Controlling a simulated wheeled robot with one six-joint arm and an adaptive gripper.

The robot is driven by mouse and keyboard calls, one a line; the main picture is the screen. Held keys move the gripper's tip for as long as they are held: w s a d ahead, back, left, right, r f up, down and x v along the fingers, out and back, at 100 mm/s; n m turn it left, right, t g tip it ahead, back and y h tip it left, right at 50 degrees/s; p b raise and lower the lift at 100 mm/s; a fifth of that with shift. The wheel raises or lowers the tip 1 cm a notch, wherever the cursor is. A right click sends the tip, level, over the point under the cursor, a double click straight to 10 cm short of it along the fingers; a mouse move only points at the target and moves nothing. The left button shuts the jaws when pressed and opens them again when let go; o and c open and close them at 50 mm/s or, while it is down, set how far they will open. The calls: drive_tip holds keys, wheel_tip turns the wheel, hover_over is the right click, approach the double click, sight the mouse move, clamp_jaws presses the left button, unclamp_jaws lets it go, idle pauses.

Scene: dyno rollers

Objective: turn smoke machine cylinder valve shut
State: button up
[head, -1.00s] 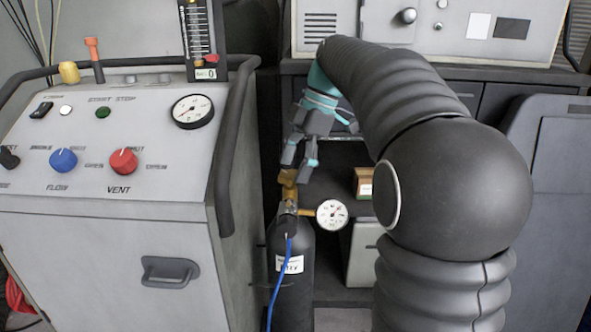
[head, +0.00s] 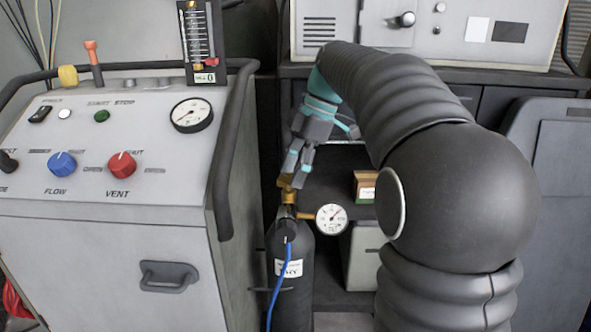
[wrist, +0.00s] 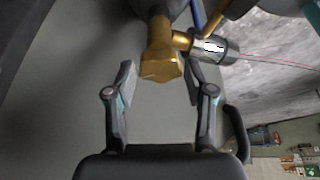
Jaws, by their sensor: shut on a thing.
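The black smoke machine cylinder (head: 292,300) stands upright between the cabinets, with a white label on its front. Its brass valve (head: 286,196) is on top, and a round white gauge (head: 331,219) sticks out to the right on a brass stem. My gripper (head: 294,178) reaches down from above and is shut on the valve's brass knob. In the wrist view, the faceted knob (wrist: 160,66) lies between the fingertips of my gripper (wrist: 162,80). The exact finger contact is hard to see there.
A grey control console (head: 100,230) with blue and red knobs stands close on the left, its black side rail near the cylinder. A blue hose (head: 280,275) runs down the cylinder's front. A small brown box (head: 366,186) sits on the shelf at right.

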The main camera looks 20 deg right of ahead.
drive_tip(key=m, duration=0.1)
drive_tip(key=m+t, duration=0.1)
drive_tip(key=m, duration=0.2)
drive_tip(key=shift+s+a+f+m+t+b, duration=0.1)
drive_tip(key=shift+s+a+m+t+b, duration=0.05)
drive_tip(key=shift+s+m+t+b, duration=0.15)
drive_tip(key=shift+s+a+m+t+h, duration=0.1)
drive_tip(key=shift+m+t+h, duration=0.2)
drive_tip(key=shift+m, duration=0.65)
drive_tip(key=shift+s+m+t+h, duration=0.15)
drive_tip(key=shift+m+t, duration=0.25)
drive_tip(key=shift+m, duration=0.55)
drive_tip(key=shift+w, duration=0.1)
drive_tip(key=o, duration=1.1)
drive_tip(key=shift+o, duration=0.2)
